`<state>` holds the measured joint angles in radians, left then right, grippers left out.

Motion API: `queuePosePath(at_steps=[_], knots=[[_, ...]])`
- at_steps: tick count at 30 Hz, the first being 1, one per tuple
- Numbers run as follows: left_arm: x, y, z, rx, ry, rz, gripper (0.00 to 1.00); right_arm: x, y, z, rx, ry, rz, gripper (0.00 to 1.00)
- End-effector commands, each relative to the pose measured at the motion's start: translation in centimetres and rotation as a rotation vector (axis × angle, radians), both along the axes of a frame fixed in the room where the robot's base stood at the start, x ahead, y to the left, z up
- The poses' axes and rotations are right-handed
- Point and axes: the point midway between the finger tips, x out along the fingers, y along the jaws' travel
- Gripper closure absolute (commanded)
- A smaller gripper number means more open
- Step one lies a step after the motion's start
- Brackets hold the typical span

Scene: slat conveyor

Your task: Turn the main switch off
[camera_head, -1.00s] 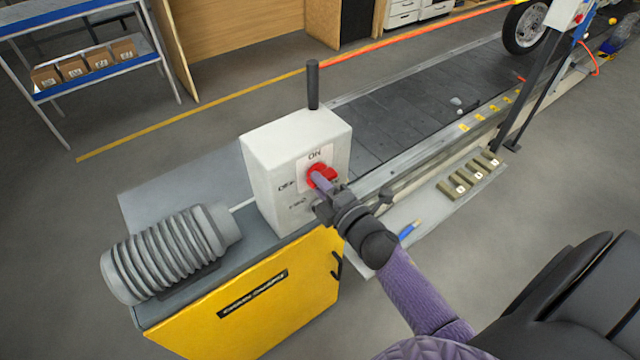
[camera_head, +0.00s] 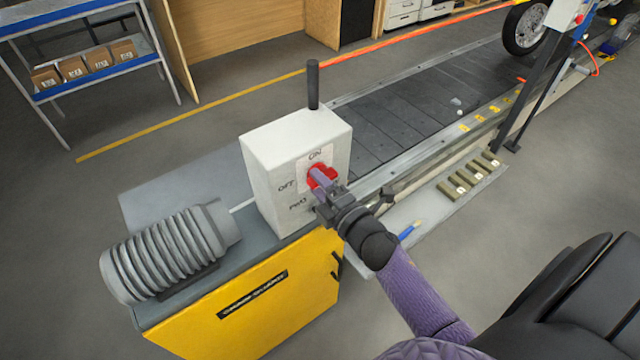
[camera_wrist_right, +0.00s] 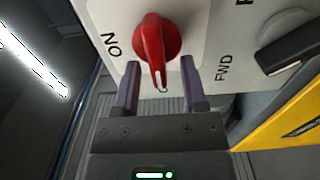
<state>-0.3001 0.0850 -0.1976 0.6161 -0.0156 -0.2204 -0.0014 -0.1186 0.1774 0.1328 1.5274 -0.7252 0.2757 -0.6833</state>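The main switch is a red rotary knob (camera_head: 322,174) on the front of a white control box (camera_head: 275,160), with ON above it and OFF to its left. In the right wrist view the red knob (camera_wrist_right: 153,40) has a raised handle with a white mark at the end nearest my gripper. My right gripper (camera_head: 323,187) is at the knob. In the wrist view its two purple fingers (camera_wrist_right: 160,80) stand open on either side of the handle, with a gap on each side. My left gripper is not in view.
A dark selector (camera_wrist_right: 288,48) sits beside the FWD label on the same panel. A black post (camera_head: 313,85) rises behind the box. The yellow cabinet (camera_head: 245,310) and ribbed grey motor (camera_head: 165,250) are close by. The slat conveyor (camera_head: 400,125) runs away to the upper right.

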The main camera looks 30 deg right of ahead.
Motion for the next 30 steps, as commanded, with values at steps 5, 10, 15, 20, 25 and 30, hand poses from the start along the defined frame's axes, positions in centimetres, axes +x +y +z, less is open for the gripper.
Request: queuePosePath(at_steps=[5, 10, 15, 20, 25, 30], knots=[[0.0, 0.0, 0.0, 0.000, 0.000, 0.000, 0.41, -0.1, 0.0, 0.0, 0.001, -0.001, 0.000, 0.46], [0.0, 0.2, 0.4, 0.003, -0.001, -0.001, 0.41, -2.5, -0.2, 0.0, 0.001, 0.002, 0.000, 0.46], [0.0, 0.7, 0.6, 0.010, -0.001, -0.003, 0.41, -6.6, -0.5, 0.0, 0.002, 0.003, -0.001, 0.46], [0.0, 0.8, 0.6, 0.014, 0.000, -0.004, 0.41, -9.3, -0.7, 0.0, 0.001, 0.001, 0.000, 0.46], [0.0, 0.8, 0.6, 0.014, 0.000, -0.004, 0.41, -10.0, -0.8, 0.0, 0.000, 0.000, -0.001, 0.46], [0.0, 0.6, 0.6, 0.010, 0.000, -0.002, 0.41, -9.9, -0.8, 0.0, 0.000, 0.000, 0.000, 0.46]])
